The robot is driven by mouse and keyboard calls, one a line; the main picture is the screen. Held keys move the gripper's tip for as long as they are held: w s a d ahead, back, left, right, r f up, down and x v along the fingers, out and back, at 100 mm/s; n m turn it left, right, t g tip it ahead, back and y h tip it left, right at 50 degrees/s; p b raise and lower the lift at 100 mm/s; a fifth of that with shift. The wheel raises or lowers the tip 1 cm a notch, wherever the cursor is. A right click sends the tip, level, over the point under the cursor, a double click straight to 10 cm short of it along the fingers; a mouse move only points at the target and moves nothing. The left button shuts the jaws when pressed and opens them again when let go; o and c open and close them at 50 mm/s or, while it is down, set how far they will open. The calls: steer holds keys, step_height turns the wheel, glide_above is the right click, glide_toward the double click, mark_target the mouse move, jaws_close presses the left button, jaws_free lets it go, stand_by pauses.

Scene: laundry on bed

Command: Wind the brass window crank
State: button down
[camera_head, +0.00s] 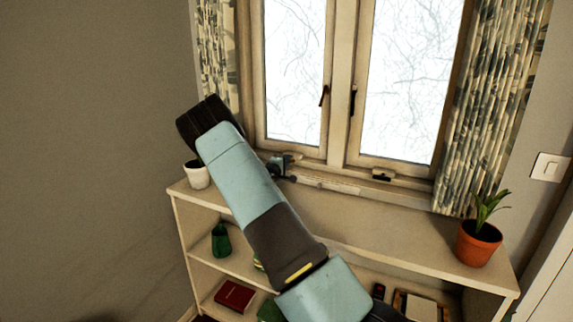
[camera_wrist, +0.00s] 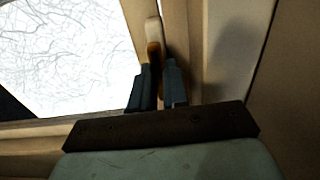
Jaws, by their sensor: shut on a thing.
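The brass window crank (camera_wrist: 154,50) shows in the wrist view as a small upright piece with a pale upper part and an orange-brown lower part, beside the window frame. The two dark fingers of my gripper (camera_wrist: 158,72) are closed around its lower part, one on each side. In the head view my gripper (camera_head: 284,166) is at the bottom of the left window pane, just above the shelf top. My arm partly covers it, and the crank cannot be made out there.
The window (camera_head: 343,90) has two panes with dark latches. A white pot (camera_head: 196,176) stands left of my arm on the shelf unit (camera_head: 400,228). A potted plant (camera_head: 479,243) stands at its right end. Curtains (camera_head: 490,100) hang at both sides. The shelf top between is mostly clear.

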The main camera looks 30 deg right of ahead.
steer(key=n, duration=0.4)
steer(key=shift+f, duration=0.1)
steer(key=n, duration=0.9)
steer(key=shift+n, duration=0.3)
steer(key=n, duration=0.4)
steer(key=shift+n, duration=0.3)
steer(key=n, duration=0.4)
steer(key=shift+a+n, duration=0.1)
steer(key=shift+n, duration=0.2)
steer(key=n, duration=0.3)
steer(key=shift+w+n, duration=0.1)
steer(key=shift+n, duration=0.2)
steer(key=n, duration=0.4)
steer(key=shift+a+n, duration=0.1)
steer(key=shift+n, duration=2.4)
